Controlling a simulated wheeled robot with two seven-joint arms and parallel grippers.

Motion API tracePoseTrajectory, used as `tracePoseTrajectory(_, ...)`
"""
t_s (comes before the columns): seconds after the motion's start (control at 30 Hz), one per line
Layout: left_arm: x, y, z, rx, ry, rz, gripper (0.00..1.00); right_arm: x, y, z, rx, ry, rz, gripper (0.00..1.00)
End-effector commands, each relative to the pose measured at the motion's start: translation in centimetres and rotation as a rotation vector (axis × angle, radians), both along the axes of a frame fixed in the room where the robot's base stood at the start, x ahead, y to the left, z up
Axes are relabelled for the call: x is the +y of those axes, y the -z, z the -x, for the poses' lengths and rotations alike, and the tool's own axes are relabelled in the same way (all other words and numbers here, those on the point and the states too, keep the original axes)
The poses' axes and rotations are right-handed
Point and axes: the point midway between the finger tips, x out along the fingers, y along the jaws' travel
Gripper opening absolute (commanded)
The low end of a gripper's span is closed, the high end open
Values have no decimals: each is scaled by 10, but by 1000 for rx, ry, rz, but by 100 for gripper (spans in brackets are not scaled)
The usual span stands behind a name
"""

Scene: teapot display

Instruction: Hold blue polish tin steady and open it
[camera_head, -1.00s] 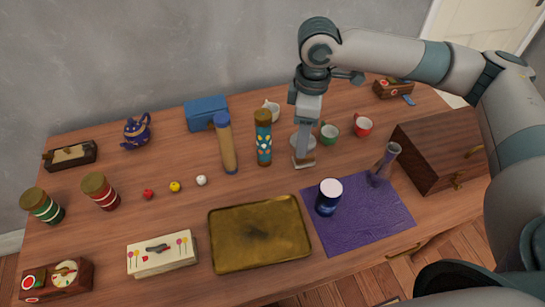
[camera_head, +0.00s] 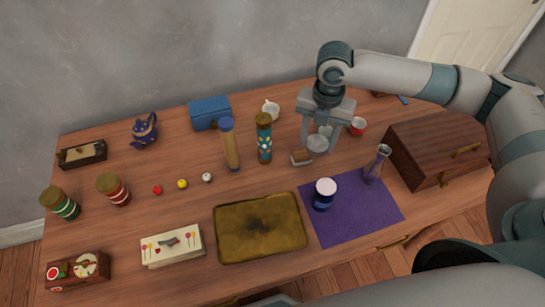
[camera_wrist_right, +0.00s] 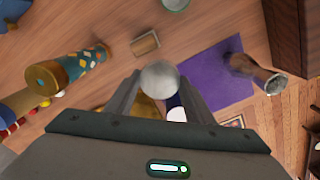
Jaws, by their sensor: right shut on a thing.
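The blue polish tin (camera_head: 324,196) stands upright on the purple cloth (camera_head: 360,215), a dark blue cylinder with a white round top. I cannot tell if that top is a lid or the contents. My right gripper (camera_head: 319,141) is behind the tin and apart from it, shut on a round grey disc-like piece (camera_head: 317,144). In the right wrist view the disc (camera_wrist_right: 160,77) sits between the two fingers and looks like a lid. The tin (camera_wrist_right: 176,106) shows partly hidden behind a finger there. My left gripper is not in view.
A purple glass vase (camera_head: 375,166) stands on the cloth's right side, near the wooden drawer box (camera_head: 430,155). The brass tray (camera_head: 260,227) is left of the cloth.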

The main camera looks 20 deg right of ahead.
Motion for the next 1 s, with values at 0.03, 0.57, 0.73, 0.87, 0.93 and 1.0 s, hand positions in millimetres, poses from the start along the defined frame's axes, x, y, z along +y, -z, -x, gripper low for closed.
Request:
tracePoseTrajectory(0.03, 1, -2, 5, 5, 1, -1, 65, -3, 2, 1, 1, -56, 2, 21)
tracePoseTrajectory(0.57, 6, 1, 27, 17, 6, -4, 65, -14, 17, 4, -2, -351, 12, 21)
tracePoseTrajectory(0.73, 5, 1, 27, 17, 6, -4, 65, -14, 17, 4, -2, -350, 12, 21)
tracePoseTrajectory(0.87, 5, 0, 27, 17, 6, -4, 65, -12, 18, 4, -2, -350, 12, 21)
tracePoseTrajectory(0.93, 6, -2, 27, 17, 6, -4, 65, -8, 20, 3, -2, -350, 12, 21)
tracePoseTrajectory(1.0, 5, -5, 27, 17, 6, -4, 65, 0, 23, 2, -2, -352, 12, 21)
